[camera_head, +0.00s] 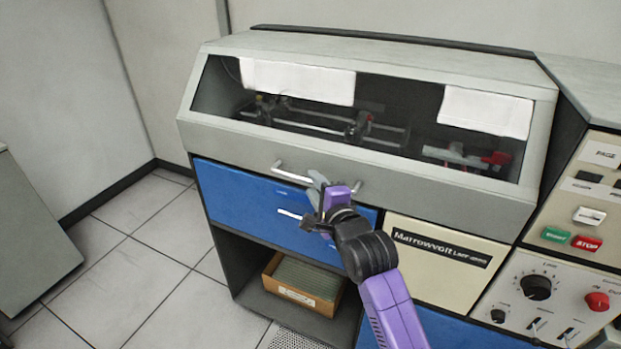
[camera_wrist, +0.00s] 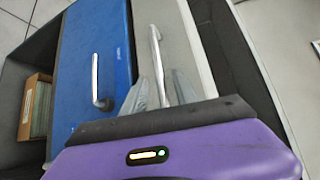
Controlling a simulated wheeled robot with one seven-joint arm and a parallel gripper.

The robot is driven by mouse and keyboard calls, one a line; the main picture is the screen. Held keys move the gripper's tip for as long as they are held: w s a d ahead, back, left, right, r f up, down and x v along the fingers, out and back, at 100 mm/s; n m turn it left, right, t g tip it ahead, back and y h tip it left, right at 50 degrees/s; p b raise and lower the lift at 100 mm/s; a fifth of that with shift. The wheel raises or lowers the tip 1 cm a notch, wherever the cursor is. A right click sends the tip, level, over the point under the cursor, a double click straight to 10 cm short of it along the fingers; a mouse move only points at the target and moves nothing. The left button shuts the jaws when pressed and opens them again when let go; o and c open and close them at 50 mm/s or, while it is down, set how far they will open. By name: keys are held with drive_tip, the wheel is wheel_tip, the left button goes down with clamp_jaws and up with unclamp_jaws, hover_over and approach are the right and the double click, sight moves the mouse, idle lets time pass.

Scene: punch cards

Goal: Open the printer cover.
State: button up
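The printer cover (camera_head: 420,187) is a light grey lid with a slanted dark window, and it is closed. Its metal bar handle (camera_head: 290,175) runs along the lower front lip. The handle also shows on the grey panel in the wrist view (camera_wrist: 154,50). My gripper (camera_head: 318,183) is at the middle of this handle in the head view and hides part of it. In the wrist view its two grey fingers are apart, one on each side of the handle's line. I cannot tell whether they touch the bar.
A blue drawer (camera_head: 232,192) with its own handle (camera_wrist: 96,80) lies just below the cover. An open shelf below holds a box of cards (camera_head: 300,283). A control panel (camera_head: 560,255) with knobs and buttons stands at right. Open tiled floor (camera_head: 150,245) lies at left.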

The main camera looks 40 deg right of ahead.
sight(311, 183)
drive_tip(key=shift+x, duration=1.55)
clamp_jaws()
